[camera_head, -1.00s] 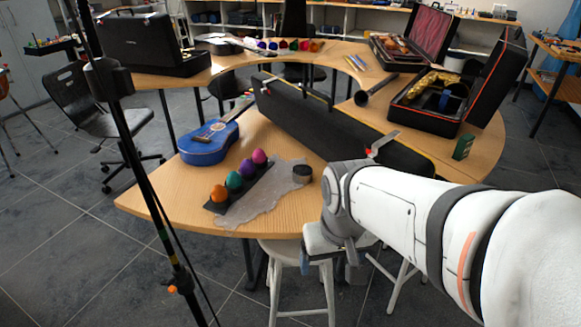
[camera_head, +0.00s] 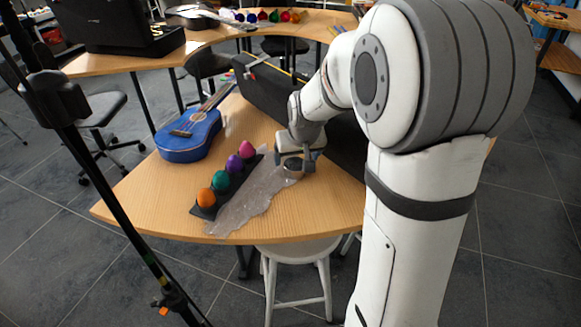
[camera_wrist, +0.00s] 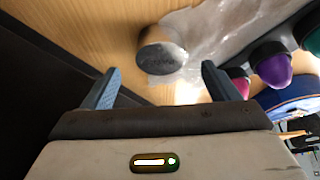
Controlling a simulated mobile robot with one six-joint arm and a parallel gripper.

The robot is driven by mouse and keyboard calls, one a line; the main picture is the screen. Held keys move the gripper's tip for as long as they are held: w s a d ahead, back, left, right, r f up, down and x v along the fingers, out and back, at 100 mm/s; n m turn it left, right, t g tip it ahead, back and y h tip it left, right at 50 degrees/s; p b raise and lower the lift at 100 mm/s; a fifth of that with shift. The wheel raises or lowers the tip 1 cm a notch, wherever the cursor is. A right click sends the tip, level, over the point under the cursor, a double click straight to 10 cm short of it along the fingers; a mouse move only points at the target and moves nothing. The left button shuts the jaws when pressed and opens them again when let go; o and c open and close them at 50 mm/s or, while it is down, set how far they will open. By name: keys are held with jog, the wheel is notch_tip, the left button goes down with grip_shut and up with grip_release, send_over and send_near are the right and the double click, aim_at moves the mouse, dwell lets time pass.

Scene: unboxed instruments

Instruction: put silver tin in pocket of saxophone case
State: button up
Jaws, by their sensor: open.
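The silver tin (camera_wrist: 162,58) is a short round tin standing on the wooden table at the edge of a clear plastic sheet. In the head view the tin (camera_head: 293,167) is partly covered by my gripper (camera_head: 297,160). My gripper (camera_wrist: 160,70) is open and empty, its two fingers apart, with the tin showing between and beyond the fingertips in the wrist view. I cannot tell the exact gap. The open case with the gold instrument, seen a second ago at the right, is now hidden behind my arm.
A row of coloured egg shakers (camera_head: 220,182) stands on a dark strip beside the plastic sheet (camera_head: 245,202). A blue ukulele (camera_head: 188,137) lies to the left. A long black case (camera_head: 262,88) lies just behind my gripper. A white stool (camera_head: 295,250) stands below the table edge.

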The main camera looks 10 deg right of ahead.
aim_at(295, 163)
jog(key=x, duration=0.5)
jog(key=shift+b, duration=0.35)
jog(key=shift+c, duration=0.4)
jog(key=shift+w, duration=0.1)
jog(key=c, duration=1.1)
jog(key=shift+o, duration=0.2)
jog(key=shift+r, duration=0.2)
